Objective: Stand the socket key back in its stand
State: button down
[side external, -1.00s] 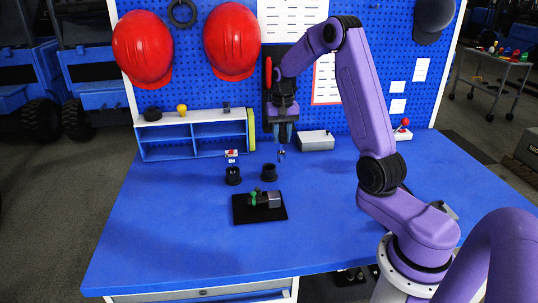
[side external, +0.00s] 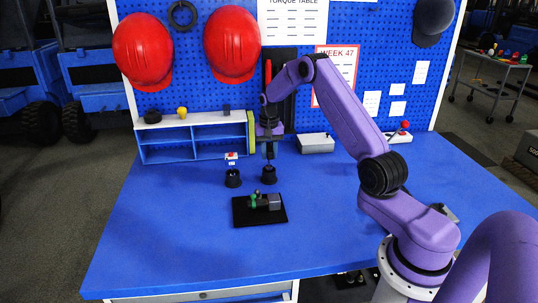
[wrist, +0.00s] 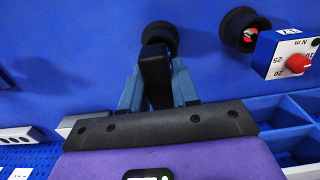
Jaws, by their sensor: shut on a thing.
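My gripper (side external: 269,157) is shut on the socket key (wrist: 155,75), whose dark upper part shows between the blue-grey fingers in the wrist view. In the side view the gripper is upright, directly above the right-hand black cup-shaped stand (side external: 269,176). That stand also shows beyond the key in the wrist view (wrist: 160,36). The key's lower end is at the stand's mouth or inside it; I cannot tell which, as the gripper and the key's dark body hide it.
A second black cup (side external: 233,178) stands to the left, with a small blue box with a red knob (wrist: 290,58) behind it. A black plate (side external: 244,216) with a small fixture lies in front. A shelf unit (side external: 193,141) and grey box (side external: 316,144) stand behind. The front bench is clear.

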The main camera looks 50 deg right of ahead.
jog(key=shift+f, duration=0.5)
jog(key=shift+f, duration=0.6)
jog(key=c, duration=0.8)
grip_release()
jog(key=shift+c, duration=0.2)
jog(key=shift+r, duration=0.1)
